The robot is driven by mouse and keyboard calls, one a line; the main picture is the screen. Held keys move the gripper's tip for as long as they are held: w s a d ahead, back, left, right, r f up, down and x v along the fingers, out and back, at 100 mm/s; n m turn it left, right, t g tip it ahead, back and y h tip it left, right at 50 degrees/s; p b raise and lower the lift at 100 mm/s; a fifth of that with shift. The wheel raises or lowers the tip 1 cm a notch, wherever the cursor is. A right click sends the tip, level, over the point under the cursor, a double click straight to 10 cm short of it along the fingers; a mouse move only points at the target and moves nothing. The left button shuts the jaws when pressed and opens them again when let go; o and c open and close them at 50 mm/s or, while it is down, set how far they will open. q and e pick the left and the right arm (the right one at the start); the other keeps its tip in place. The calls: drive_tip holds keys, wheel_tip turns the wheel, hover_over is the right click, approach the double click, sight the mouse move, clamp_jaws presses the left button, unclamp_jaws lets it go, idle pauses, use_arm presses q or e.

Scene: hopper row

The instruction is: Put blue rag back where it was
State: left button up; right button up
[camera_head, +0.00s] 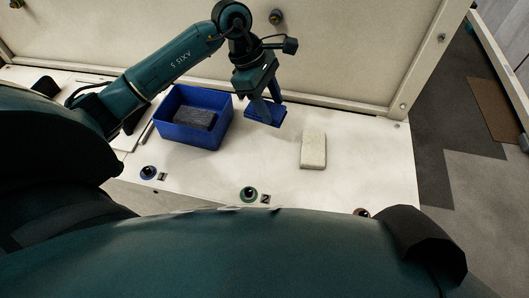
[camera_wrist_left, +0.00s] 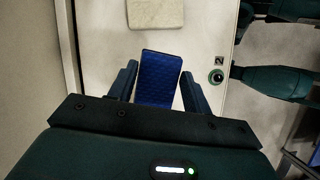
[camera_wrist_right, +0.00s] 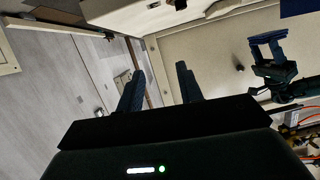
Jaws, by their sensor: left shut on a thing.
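The blue rag (camera_head: 262,117) is a flat blue piece between the fingers of my left gripper (camera_head: 264,100), low over the white counter, right of the blue bin (camera_head: 222,131). Whether it touches the counter I cannot tell. In the left wrist view, the rag (camera_wrist_left: 160,78) shows between the two fingers of my left gripper (camera_wrist_left: 157,82), which is shut on it. My right gripper (camera_wrist_right: 158,82) shows only in its own wrist view, its fingers apart with nothing between them.
A dark grey block (camera_head: 194,118) lies in the blue bin. A cream block (camera_head: 313,150) lies to the right of the rag. Knobs (camera_head: 249,194) line the counter's front edge, and a pale panel (camera_head: 330,50) stands behind. The counter (camera_head: 365,150) is clear at right.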

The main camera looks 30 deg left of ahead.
use_arm(q)
drive_tip(key=shift+w+a+f+n+t+b, duration=0.35)
drive_tip(key=shift+w+f+n+b, duration=0.1)
drive_tip(key=shift+n, duration=0.45)
wheel_tip(320, 180, down, 9)
drive_tip(key=shift+f+b, duration=0.2)
drive_tip(key=shift+b, duration=0.3)
drive_tip(key=shift+f, duration=0.2)
drive_tip(key=o, duration=1)
drive_tip(key=shift+o, duration=0.2)
drive_tip(key=shift+r, duration=0.1)
